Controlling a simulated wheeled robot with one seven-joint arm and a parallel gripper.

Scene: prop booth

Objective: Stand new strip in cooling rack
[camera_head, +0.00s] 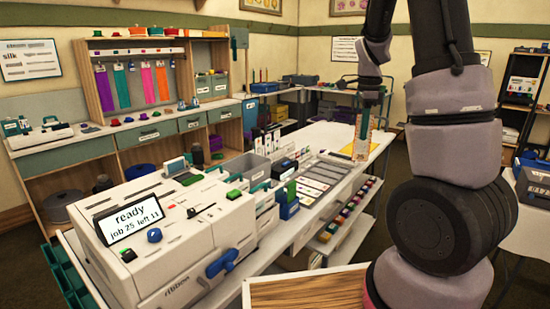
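My gripper (370,97) is at the upper centre right, pointing down over the far end of the white worktable. A narrow, patterned strip (362,128) hangs upright directly below it, and the fingers appear shut on its top end. The strip's lower end is over or near a yellow-edged sheet (352,152); I cannot tell whether they touch. Several upright card-like pieces (265,143) stand near the table's back edge, left of my gripper. They may be in the cooling rack, but its frame is too small to make out.
A white printer (175,235) with a "ready, job 25, left 11" display stands at the front left. Grey bins (250,167), a blue-and-green block (287,205) and rows of cards (315,180) crowd the table (330,135).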

